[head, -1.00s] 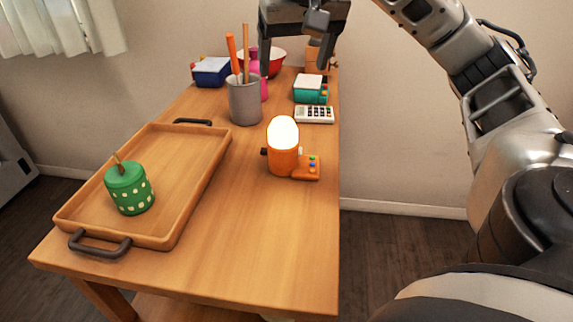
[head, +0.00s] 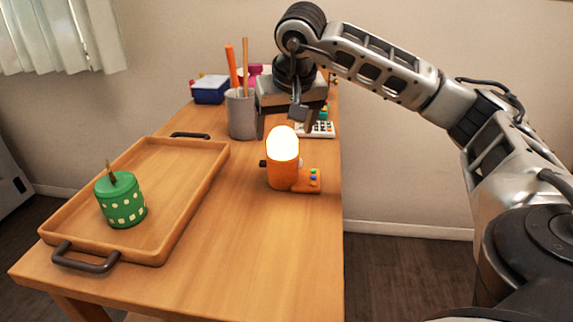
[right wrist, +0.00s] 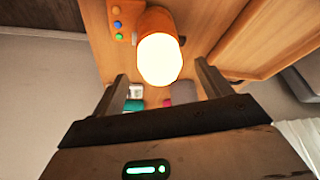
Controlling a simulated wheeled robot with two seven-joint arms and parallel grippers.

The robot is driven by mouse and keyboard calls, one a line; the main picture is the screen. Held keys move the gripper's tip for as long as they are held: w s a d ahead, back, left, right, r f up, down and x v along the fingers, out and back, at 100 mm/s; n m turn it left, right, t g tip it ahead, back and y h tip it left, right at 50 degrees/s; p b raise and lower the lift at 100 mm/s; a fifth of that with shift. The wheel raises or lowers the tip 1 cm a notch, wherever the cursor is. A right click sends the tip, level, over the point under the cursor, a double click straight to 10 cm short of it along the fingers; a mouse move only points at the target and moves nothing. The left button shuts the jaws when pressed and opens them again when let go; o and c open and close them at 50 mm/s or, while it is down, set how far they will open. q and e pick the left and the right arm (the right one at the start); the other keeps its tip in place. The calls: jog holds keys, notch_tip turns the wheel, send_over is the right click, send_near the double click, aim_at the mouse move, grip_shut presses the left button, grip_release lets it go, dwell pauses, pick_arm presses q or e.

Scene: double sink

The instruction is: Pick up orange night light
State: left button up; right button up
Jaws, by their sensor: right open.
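The orange night light (head: 283,160) stands upright on the wooden table, with a glowing white dome and an orange base with coloured buttons on its right. My right gripper (head: 286,130) is open and empty, just behind and above the light in the head view. In the right wrist view the light (right wrist: 160,52) shows beyond the two open fingers (right wrist: 160,85), its glowing dome facing the camera. The gripper does not visibly touch it. My left gripper is in neither view.
A wooden tray (head: 160,248) with a green dotted jar (head: 122,202) lies at the left. A grey cup (head: 241,116) with sticks stands behind the light. A calculator (head: 322,130) and a blue box (head: 210,90) are farther back. The front right tabletop is clear.

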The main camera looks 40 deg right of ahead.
aim_at(284, 131)
jog(key=x, duration=0.4)
jog(key=shift+w+d, duration=0.1)
jog(key=shift+w, duration=0.05)
jog(key=c, duration=1.3)
jog(key=shift+r, duration=0.1)
jog(key=shift+c, duration=0.5)
jog(key=shift+r, duration=0.15)
